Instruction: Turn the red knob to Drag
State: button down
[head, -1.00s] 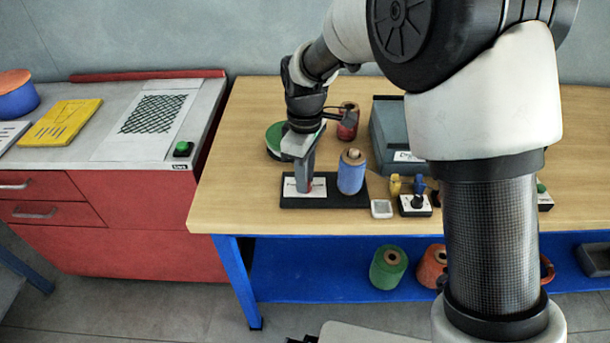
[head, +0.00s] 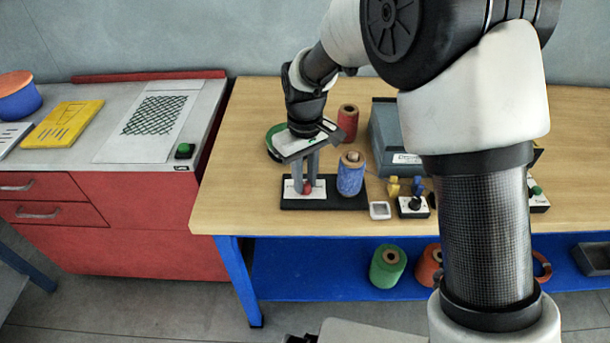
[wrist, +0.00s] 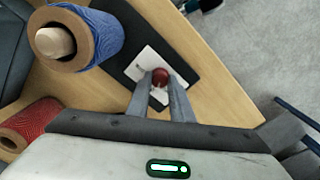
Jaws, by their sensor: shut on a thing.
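The red knob (head: 307,188) sits on a white label plate (head: 291,193) on a black base (head: 345,201) at the front left of the wooden table. In the wrist view the red knob (wrist: 160,77) shows between my two fingertips. My gripper (head: 309,184) points down from above, and its fingers are shut on the knob from both sides. The gripper also shows in the wrist view (wrist: 160,80). The white plate (wrist: 146,60) carries markings, too small and partly covered to read, so I cannot tell which setting the knob points to.
A blue twine spool (head: 350,175) stands on the same base, close right of my gripper. A red spool (head: 347,122) and a grey box (head: 385,137) stand behind.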

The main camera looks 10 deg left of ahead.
aim_at(305, 184)
jog(key=m+p, duration=0.1)
jog(key=m, duration=0.4)
jog(key=shift+m, duration=0.3)
dwell(0.4)
jog(key=c, duration=1.6)
grip_release()
jog(key=shift+o, duration=0.2)
notch_tip(305, 184, up, 18)
jog(key=p, duration=0.2)
jog(key=shift+f, duration=0.25)
